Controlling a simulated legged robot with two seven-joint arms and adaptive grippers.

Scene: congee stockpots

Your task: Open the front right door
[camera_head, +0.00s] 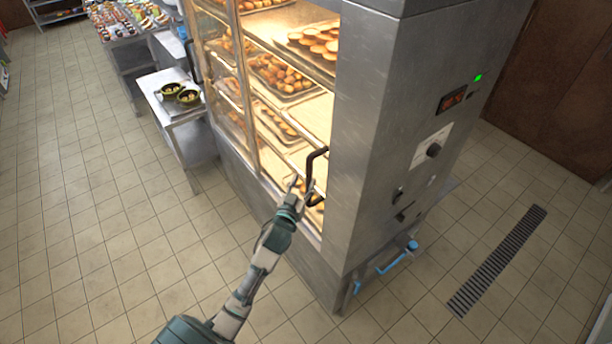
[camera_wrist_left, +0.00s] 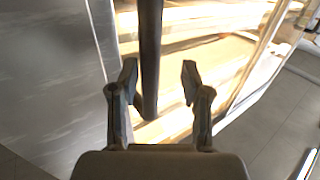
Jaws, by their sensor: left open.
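The front right door (camera_head: 292,152) is a glass pane on the lit metal food cabinet and looks shut. Its dark bar handle (camera_head: 311,168) stands out near the door's right edge. My left gripper (camera_head: 298,186) is at the lower part of this handle, with its jaws open. In the left wrist view, the handle (camera_wrist_left: 150,55) runs between the two fingers of my left gripper (camera_wrist_left: 158,80), closer to the left finger. A gap shows between the handle and the right finger. My right gripper is not in view.
The cabinet's steel side (camera_head: 385,130) carries a display, a knob and a green light. Blue-ended pipework (camera_head: 392,262) juts out low on that side. A small table (camera_head: 175,108) with two pots stands left of the cabinet. The tiled floor in front is clear.

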